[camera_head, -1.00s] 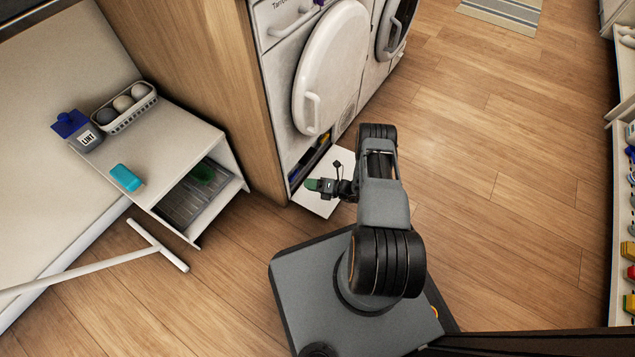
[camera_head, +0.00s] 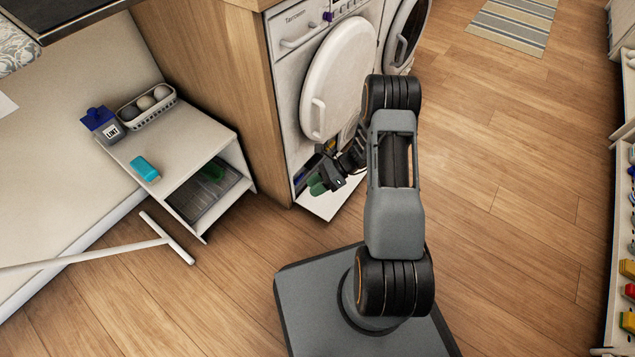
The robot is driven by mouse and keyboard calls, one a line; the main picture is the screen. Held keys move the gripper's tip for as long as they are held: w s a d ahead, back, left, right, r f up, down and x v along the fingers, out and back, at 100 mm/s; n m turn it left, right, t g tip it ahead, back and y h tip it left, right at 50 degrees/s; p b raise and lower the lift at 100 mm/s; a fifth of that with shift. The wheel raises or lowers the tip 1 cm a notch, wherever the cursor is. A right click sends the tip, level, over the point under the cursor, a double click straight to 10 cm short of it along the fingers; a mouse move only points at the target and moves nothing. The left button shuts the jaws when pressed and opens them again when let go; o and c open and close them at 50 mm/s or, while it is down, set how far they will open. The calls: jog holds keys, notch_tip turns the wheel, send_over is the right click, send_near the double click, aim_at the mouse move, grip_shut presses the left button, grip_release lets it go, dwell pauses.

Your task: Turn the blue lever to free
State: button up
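The white dryer (camera_head: 292,75) has an open low compartment at its base, with its white flap (camera_head: 322,205) folded down towards the floor. A small blue part (camera_head: 303,178) shows inside the compartment's left side. It may be the blue lever, but its shape and position cannot be made out. My gripper (camera_head: 315,176), dark with green on its fingers, is in front of this opening and above the flap. It partly hides the inside. I cannot tell whether it touches anything or how far its fingers are apart.
The dryer's round door (camera_head: 335,80) is just above the opening. A wooden panel (camera_head: 210,80) stands left of it. A low white shelf unit (camera_head: 185,150) holds a lint box (camera_head: 103,124), a basket of balls (camera_head: 146,106) and a teal block (camera_head: 145,168). Floor at right is clear.

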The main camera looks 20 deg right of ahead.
notch_tip(320, 180, up, 7)
jog(key=s+n+g+h, duration=0.1)
jog(key=s+n+h, duration=0.1)
jog(key=n, duration=0.2)
jog(key=shift+f+n+h, duration=0.2)
jog(key=shift+n+h, duration=0.1)
jog(key=shift+n, duration=0.1)
jog(key=shift+s+a, duration=0.1)
jog(key=shift+a, duration=0.05)
